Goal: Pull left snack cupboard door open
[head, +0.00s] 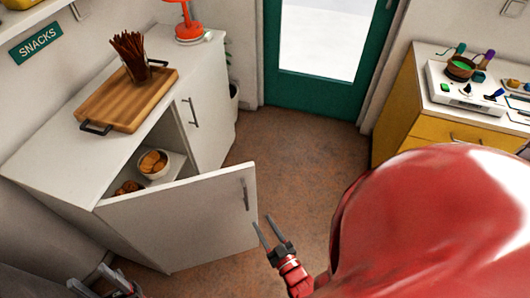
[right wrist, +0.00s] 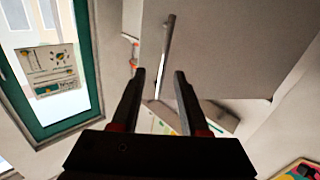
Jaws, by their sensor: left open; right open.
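The white snack cupboard (head: 60,160) stands at the left in the head view. Its left door (head: 180,225) is swung well out from the body, with bowls visible in the opening behind it. The door's grey bar handle (head: 245,194) is near its free edge. My right gripper (head: 263,222) is open and empty just right of that edge, apart from the handle. In the right wrist view, a grey bar handle (right wrist: 166,50) on a pale panel appears beyond my open fingers (right wrist: 159,74). My left gripper (head: 92,279) is open at the bottom left, partly cut off.
The right cupboard door (head: 210,115) is shut. A cutting board (head: 120,98), a holder of sticks and an orange lamp (head: 190,25) stand on top. A bowl (head: 153,165) sits inside. Brown floor (head: 290,160) is clear towards the green door (head: 310,90). A yellow cabinet (head: 400,110) stands right.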

